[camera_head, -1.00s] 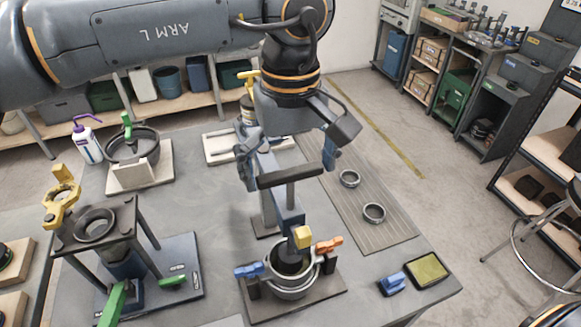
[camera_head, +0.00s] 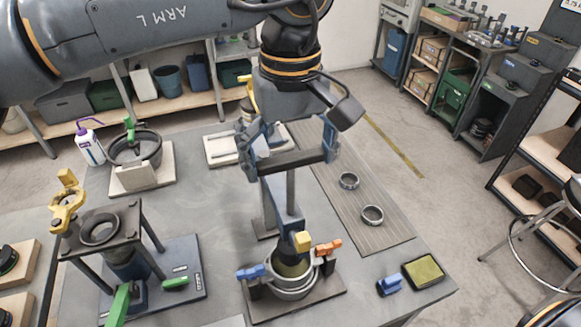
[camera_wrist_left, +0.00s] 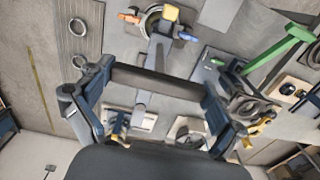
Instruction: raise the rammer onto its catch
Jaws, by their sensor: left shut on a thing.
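My left gripper (camera_head: 291,160) is shut on the dark crossbar handle (camera_head: 296,163) of the rammer, one finger at each end. The left wrist view also shows the handle (camera_wrist_left: 155,83) between the fingers of my left gripper (camera_wrist_left: 148,86). A grey upright shaft (camera_head: 290,190) runs beneath the handle. Below stands a blue-grey bracket with a yellow block (camera_head: 302,241) at its front; I take this for the catch, but cannot tell whether it is engaged. The rammer's dark foot is partly hidden above a round metal mould (camera_head: 291,284) with olive material inside. My right gripper is not in view.
Blue (camera_head: 251,271) and orange (camera_head: 328,246) clamps flank the mould. Two metal rings (camera_head: 372,215) lie on a ribbed mat at right. A blue brush (camera_head: 391,285) and an olive-topped tray (camera_head: 424,270) sit near the front right edge. A dark four-legged stand (camera_head: 102,231) is at left.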

